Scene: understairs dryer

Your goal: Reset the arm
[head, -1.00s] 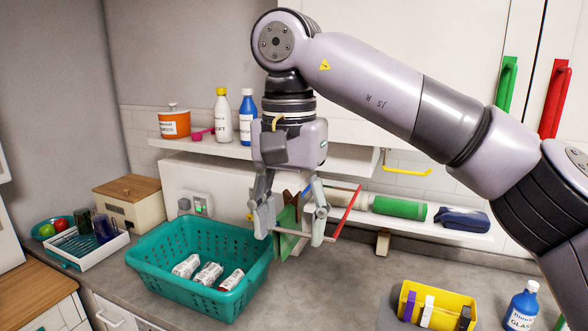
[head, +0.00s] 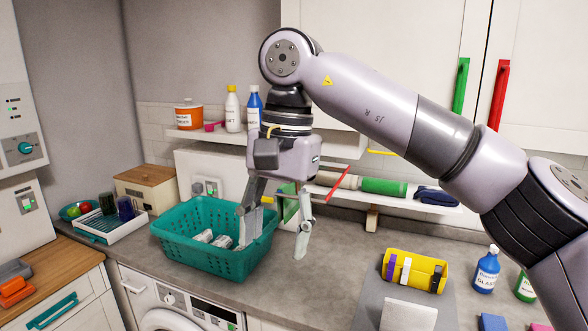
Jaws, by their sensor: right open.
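My right arm comes in from the right edge of the head view and bends down at the elbow. My right gripper (head: 272,240) points down with its fingers spread apart. It is open and I see nothing between the fingers. Its left finger overlaps the right end of the teal basket (head: 198,258) in the picture; I cannot tell whether they touch. Its right finger is over the grey counter. White packets (head: 222,241) lie in the basket, partly hidden by its wall. My left gripper is not in view.
A wall shelf (head: 215,136) with bottles and an orange pot is behind the arm. A lower shelf (head: 440,208) holds a green roll (head: 384,187). A yellow bin (head: 415,268) and blue bottle (head: 486,270) stand on the right. Bare counter (head: 335,250) lies between the basket and bin.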

